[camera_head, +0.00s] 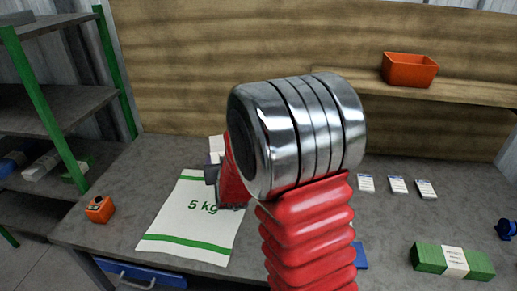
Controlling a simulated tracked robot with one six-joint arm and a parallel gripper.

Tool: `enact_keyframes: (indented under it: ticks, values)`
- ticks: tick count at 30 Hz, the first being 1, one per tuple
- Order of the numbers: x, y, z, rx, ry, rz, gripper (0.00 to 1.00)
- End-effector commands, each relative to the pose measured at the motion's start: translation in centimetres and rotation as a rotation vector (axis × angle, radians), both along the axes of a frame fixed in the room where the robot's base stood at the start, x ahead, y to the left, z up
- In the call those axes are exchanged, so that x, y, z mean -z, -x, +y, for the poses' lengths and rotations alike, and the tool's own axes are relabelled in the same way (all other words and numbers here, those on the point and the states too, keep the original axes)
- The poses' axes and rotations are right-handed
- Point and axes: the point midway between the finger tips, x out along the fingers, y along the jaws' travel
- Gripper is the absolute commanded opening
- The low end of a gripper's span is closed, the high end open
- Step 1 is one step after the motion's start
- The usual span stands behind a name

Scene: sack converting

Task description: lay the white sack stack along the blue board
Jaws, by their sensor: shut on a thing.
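The white sack stack (190,222) has green stripes and a "5 kg" print. It lies flat on the left of the grey table, at a slight slant. My gripper (213,173) is at its upper right edge, largely hidden behind my red and chrome arm. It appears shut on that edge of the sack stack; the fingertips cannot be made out. A small piece of a blue thing (361,256), possibly the blue board, shows right of my arm. The rest of it is hidden.
A small orange device (100,209) stands left of the sacks. A green bundle with a white band (453,261) lies at right, with several white cards (398,184) behind it. An orange bin (409,69) sits on the wooden shelf. A green-posted rack (50,100) stands left.

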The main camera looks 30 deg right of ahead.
Motion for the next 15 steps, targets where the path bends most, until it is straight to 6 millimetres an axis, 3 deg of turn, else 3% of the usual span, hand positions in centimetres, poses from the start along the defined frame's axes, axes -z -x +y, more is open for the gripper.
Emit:
enact_keyframes:
  ticks: [3, 7, 11, 15]
  values:
    - [0.4, 0.1, 5.5, -0.125, 0.002, -0.002, 0.25]
    - [0.9, 0.7, 10.4, -0.242, 0.001, -0.002, 0.25]
    - [1.3, 1.3, 13.7, -0.320, 0.002, -0.004, 0.25]
    - [1.5, 1.7, 15.0, -0.354, 0.000, -0.003, 0.25]
